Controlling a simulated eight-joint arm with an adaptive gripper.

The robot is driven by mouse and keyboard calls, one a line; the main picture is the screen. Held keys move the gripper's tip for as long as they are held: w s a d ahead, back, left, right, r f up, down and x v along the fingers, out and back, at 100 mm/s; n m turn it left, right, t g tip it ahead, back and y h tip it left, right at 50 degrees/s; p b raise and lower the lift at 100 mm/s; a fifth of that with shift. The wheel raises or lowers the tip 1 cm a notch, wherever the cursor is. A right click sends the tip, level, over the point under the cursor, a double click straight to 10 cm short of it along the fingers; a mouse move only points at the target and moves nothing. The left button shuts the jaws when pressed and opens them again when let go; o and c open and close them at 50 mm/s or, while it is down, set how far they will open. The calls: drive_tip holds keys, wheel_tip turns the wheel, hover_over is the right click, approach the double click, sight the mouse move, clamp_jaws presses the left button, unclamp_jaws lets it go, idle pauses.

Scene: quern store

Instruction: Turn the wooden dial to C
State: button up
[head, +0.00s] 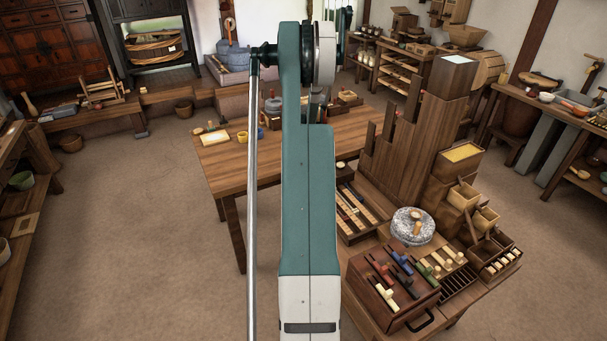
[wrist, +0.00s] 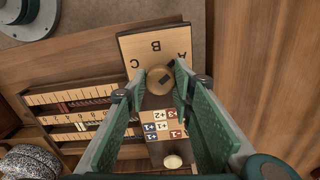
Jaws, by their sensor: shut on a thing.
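The round wooden dial (wrist: 154,84) sits at the lower edge of a pale board (wrist: 135,46) in the wrist view. The board carries the letters A, B and C, upside down, with A on the right, B in the middle and C on the left. A short dark mark (wrist: 164,78) shows on the dial's top, a little right of its middle; I cannot tell exactly which letter it points to. My gripper (wrist: 159,77) has its green-padded fingers on both sides of the dial and is shut on it. In the head view my arm hides the gripper and dial.
Coloured number tiles (wrist: 163,125) and a pale round knob (wrist: 173,161) lie below the dial in the wrist view. Slotted scales (wrist: 75,97) lie to the left. In the head view, a lever box (head: 395,285) and millstone (head: 413,226) stand at the right.

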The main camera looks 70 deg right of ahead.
drive_tip(key=n, duration=0.5)
drive_tip(key=shift+n, duration=0.3)
drive_tip(key=n, duration=1.1)
drive_tip(key=shift+n+b, duration=0.3)
drive_tip(key=shift+n, duration=0.1)
drive_tip(key=n, duration=0.5)
drive_tip(key=o, duration=0.9)
drive_tip(key=shift+r, duration=0.2)
wheel_tip(320, 180, up, 12)
drive_tip(key=shift+f, duration=0.15)
